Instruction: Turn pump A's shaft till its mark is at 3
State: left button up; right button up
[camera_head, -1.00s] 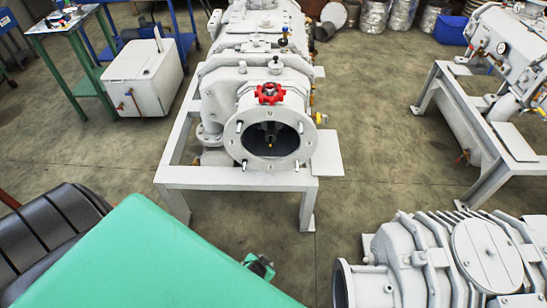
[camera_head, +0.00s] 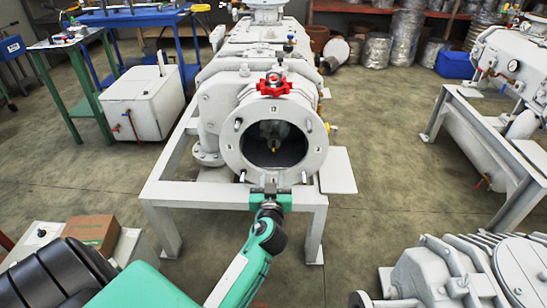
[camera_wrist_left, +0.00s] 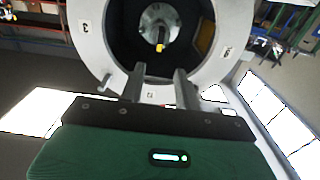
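The grey pump on the frame straight ahead has a round flange (camera_head: 232,152) with a dark opening; no pump letter is readable. Inside is a shaft (camera_head: 274,143) with a small yellow mark. The wrist view also shows the shaft (camera_wrist_left: 158,24) and yellow mark (camera_wrist_left: 160,45). That view is upside down: the label 3 (camera_wrist_left: 85,27) is at left and 12 at bottom. The yellow shows on the 12 side of the hub, but its exact reading is unclear. My left gripper (camera_wrist_left: 160,78) is open and empty, low in front of the flange. My right gripper is not in view.
A red handwheel (camera_head: 274,85) sits above the flange. Other pumps stand at right (camera_head: 515,60) and lower right (camera_head: 470,275). A white tank (camera_head: 142,95) is at left. Floor between the pumps is clear.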

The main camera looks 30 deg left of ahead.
aim_at(273, 152)
pick_arm(q)
jog(key=x, duration=1.3)
jog(key=shift+w, duration=0.2)
jog(key=shift+c, duration=0.4)
jog(key=shift+f, duration=0.1)
grip_shut()
